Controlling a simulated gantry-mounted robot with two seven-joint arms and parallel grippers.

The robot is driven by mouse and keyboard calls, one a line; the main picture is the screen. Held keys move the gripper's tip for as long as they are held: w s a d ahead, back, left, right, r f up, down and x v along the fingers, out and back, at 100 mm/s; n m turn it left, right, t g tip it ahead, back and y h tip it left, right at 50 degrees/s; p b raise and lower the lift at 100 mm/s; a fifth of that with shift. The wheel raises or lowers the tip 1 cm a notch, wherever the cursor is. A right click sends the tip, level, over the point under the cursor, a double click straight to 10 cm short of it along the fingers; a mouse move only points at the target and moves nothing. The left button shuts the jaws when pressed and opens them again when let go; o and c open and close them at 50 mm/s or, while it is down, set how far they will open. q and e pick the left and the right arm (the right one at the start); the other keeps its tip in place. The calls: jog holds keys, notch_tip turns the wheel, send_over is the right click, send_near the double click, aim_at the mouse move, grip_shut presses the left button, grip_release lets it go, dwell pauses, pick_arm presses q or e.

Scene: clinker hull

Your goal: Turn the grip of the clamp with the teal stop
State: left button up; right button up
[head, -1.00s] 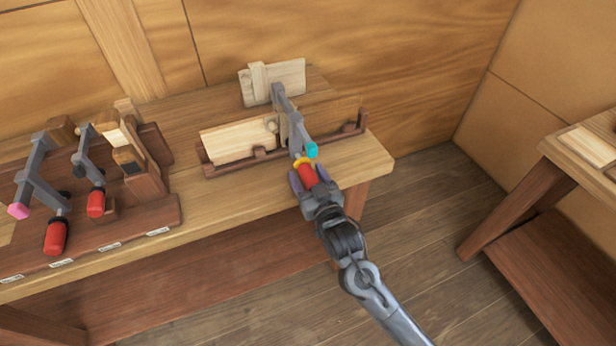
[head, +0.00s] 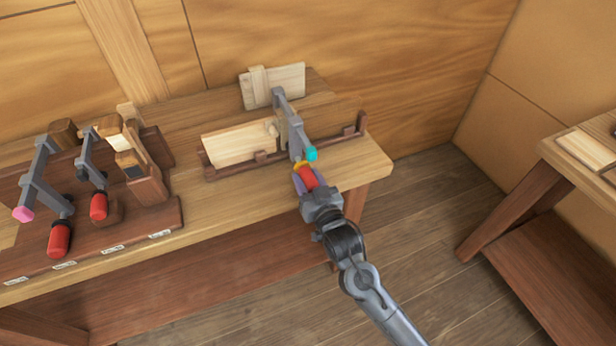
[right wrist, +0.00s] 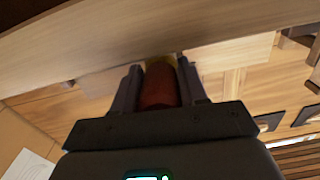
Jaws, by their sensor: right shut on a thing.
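The clamp (head: 290,115) is a grey bar clamp with a teal stop (head: 311,154) at its near end. It sits across light wooden boards on the bench. Its red grip (head: 307,176) has a yellow collar and points toward me. My right gripper (head: 308,181) is shut on the red grip, with a finger on each side. In the right wrist view the red grip (right wrist: 160,86) stands between the two fingers, its far end at the yellow collar. My left gripper is not in view.
A wooden rack (head: 150,222) at left holds another grey clamp with a pink stop (head: 23,214) and a smaller clamp with a red grip (head: 98,206). Light boards (head: 240,143) lie in a dark wooden holder (head: 340,137). Another table (head: 552,150) stands at right, with open floor between.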

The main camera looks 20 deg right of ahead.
jog(key=m+p, duration=0.3)
jog(key=shift+r, duration=0.15)
jog(key=shift+a+m+y+p, duration=0.1)
jog(key=shift+m+y+p, duration=0.2)
jog(key=shift+m+p, duration=0.25)
jog(key=shift+m, duration=0.25)
jog(key=o, duration=1)
